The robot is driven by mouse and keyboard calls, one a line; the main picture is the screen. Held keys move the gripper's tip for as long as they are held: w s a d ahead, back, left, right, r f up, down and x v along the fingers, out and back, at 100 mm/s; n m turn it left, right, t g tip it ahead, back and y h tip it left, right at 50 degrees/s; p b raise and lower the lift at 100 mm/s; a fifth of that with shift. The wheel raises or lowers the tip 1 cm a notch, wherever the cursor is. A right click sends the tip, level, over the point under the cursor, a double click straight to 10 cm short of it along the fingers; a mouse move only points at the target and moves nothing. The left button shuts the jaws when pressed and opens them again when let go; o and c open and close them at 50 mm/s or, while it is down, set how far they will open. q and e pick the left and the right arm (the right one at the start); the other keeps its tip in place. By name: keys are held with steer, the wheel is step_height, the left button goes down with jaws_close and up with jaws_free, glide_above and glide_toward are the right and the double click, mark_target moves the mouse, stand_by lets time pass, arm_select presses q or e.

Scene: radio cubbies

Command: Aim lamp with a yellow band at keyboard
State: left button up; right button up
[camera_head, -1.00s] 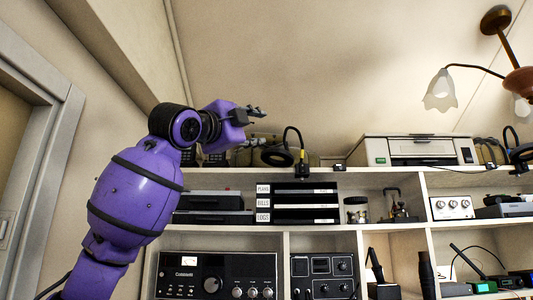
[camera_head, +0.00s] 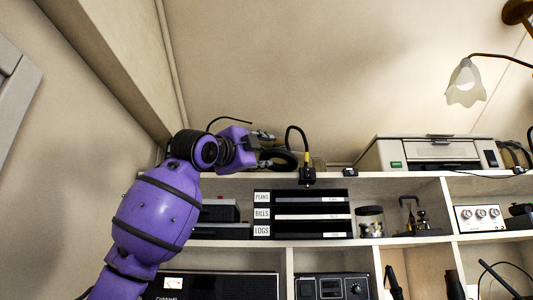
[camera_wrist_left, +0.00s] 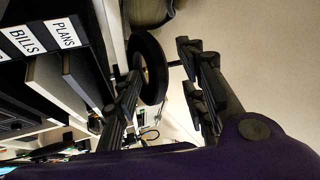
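A black gooseneck lamp (camera_head: 297,132) stands on the top shelf, its round dark head (camera_head: 283,158) hanging at the left of the neck. My left gripper (camera_head: 268,143) is at the lamp head, reaching in from the left. In the left wrist view the open fingers (camera_wrist_left: 165,65) stand apart, with the ring-shaped lamp head (camera_wrist_left: 150,68) between them, closer to the left-hand finger. Whether a finger touches it I cannot tell. I cannot make out a keyboard. My right gripper is not in view.
A pale printer-like machine (camera_head: 432,153) stands right of the lamp on the top shelf (camera_head: 400,180). Black labelled trays (camera_head: 310,213) fill the cubby below. A hanging light with a glass shade (camera_head: 465,84) is at upper right. The wall above the shelf is clear.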

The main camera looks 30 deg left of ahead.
mark_target(266, 155)
arm_select(q)
steer(key=x, duration=0.4)
steer(key=shift+a+f, duration=0.1)
steer(key=shift+f, duration=0.2)
steer(key=shift+w, duration=0.1)
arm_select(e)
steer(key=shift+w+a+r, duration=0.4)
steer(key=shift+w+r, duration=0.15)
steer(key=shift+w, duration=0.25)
arm_select(q)
steer(key=c, duration=0.9)
jaws_close()
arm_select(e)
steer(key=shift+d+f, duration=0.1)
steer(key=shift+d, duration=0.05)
arm_select(q)
steer(key=shift+w, duration=0.1)
